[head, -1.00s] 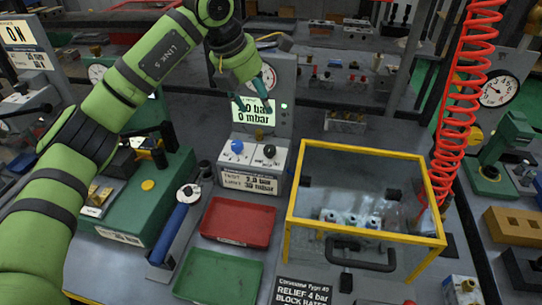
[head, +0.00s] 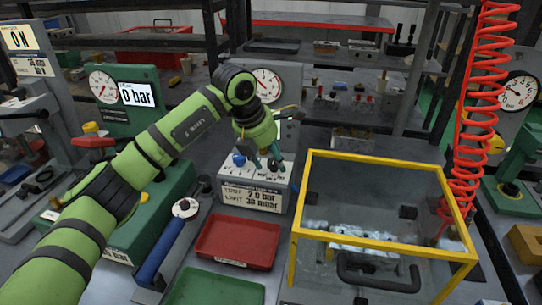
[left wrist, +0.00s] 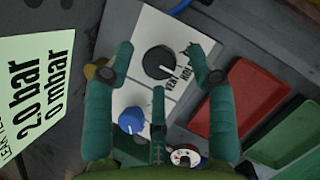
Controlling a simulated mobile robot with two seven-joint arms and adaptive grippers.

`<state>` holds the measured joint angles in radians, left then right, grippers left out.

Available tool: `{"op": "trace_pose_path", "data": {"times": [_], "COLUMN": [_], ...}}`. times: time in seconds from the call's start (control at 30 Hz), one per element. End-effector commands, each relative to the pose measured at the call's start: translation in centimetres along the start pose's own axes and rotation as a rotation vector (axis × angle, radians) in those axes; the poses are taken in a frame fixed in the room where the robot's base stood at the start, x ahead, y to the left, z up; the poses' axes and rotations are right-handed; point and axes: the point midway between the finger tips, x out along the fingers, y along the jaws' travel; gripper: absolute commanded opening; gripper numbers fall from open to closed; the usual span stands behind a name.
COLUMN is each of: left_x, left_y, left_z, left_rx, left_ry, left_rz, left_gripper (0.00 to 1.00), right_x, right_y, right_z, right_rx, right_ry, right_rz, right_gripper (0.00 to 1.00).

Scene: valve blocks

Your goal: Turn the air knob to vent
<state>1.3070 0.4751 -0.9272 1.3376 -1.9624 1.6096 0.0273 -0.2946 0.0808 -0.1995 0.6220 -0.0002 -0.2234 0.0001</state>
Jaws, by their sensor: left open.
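The test unit (head: 255,197) has a white top panel with a blue knob (head: 239,160) and a black knob (head: 273,164). In the left wrist view the black knob (left wrist: 158,61) is round, with printed labels beside it, VENT and what looks like HOLD among them. A small pale mark shows on its lower right edge; its exact setting is hard to tell. The blue knob (left wrist: 131,121) is lower left of it. My left gripper (head: 264,160) is open above the panel, its fingers spread around the black knob; contact cannot be told. My right gripper is not in view.
A red tray (head: 237,240) and a green tray (head: 215,289) lie in front of the unit. A yellow-framed clear box (head: 306,190) stands close on the right, with a red coiled hose (head: 478,130) beyond. A blue-handled tool (head: 165,245) lies left of the trays.

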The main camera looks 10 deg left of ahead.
Motion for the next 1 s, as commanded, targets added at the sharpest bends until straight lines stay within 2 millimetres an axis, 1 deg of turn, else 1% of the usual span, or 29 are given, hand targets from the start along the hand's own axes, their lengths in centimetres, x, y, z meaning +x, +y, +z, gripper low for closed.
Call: {"op": "trace_pose_path", "data": {"times": [0.1,0.27,0.3,0.37,0.4,0.43,0.77,1.0], "left_x": [0.29,0.30,0.29,0.28,0.28,0.29,0.31,0.25], "left_y": [0.01,0.01,0.01,0.00,0.01,0.00,-0.06,0.07], "left_z": [0.03,0.02,0.02,0.02,0.02,0.02,-0.01,0.01], "left_rx": [0.000,0.000,0.000,0.000,0.000,0.000,0.016,0.113], "left_ry": [-0.001,-0.001,-0.001,-0.001,-0.001,-0.001,0.001,0.003], "left_rz": [0.001,0.001,0.001,0.001,0.001,0.000,-0.009,-0.051], "left_gripper": [0.56,0.56,0.48,0.24,0.08,0.02,0.02,0.02], "right_x": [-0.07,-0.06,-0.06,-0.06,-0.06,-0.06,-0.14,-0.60], "right_y": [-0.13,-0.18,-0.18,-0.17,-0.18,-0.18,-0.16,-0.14], "right_z": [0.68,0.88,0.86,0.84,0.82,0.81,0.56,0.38], "right_rx": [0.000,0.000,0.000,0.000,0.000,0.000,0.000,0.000], "right_ry": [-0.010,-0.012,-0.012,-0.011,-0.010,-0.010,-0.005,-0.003], "right_rz": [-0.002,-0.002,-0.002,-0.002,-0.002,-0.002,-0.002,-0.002], "right_gripper": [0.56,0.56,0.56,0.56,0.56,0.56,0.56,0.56]}}
